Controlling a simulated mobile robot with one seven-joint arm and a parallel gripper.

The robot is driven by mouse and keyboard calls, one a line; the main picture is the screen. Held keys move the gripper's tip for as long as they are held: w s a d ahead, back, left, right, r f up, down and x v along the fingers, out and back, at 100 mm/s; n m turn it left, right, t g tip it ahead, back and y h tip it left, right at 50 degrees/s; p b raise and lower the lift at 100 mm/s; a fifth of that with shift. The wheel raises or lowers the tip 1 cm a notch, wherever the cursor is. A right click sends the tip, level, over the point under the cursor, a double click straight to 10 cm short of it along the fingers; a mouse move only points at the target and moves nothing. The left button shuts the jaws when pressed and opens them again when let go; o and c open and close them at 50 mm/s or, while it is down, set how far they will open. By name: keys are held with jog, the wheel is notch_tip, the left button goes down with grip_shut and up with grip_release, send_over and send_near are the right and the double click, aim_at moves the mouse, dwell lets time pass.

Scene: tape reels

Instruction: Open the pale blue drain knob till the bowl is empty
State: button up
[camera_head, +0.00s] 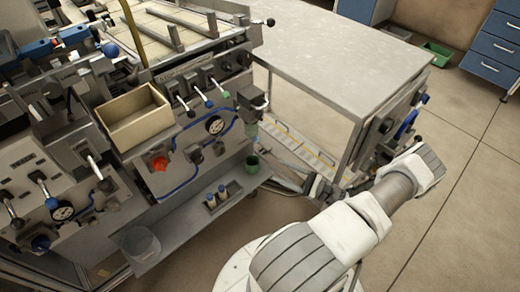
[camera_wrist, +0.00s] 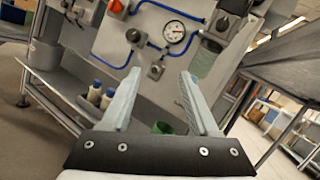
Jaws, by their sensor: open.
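A pale green, see-through bowl (camera_head: 250,131) hangs under a grey block at the right end of the machine's front panel. The bowl also shows in the wrist view (camera_wrist: 203,62), up and right of my fingers. I cannot make out the pale blue drain knob in either view. A green cup (camera_head: 252,163) stands below the bowl; in the wrist view the cup (camera_wrist: 162,127) is partly hidden between my fingers. My gripper (camera_wrist: 160,75) is open and empty, with its fingers pointing at the panel, apart from bowl and cup. In the head view it is small and unclear.
A round gauge (camera_head: 214,125), blue tubing and a red knob (camera_head: 158,162) sit on the panel. A grey table (camera_head: 340,55) is right of the machine. Floor at the right is open.

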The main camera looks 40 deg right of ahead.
jog(key=s+d+f+m+t+h+b, duration=0.1)
jog(key=s+d+f+m+t+h, duration=0.1)
jog(key=d+f+m+t+h, duration=0.35)
jog(key=g+h+b, duration=0.1)
jog(key=h, duration=0.1)
send_near(258, 142)
jog(key=shift+m, duration=0.45)
jog(key=x, duration=0.8)
jog(key=shift+r, duration=0.1)
grip_shut()
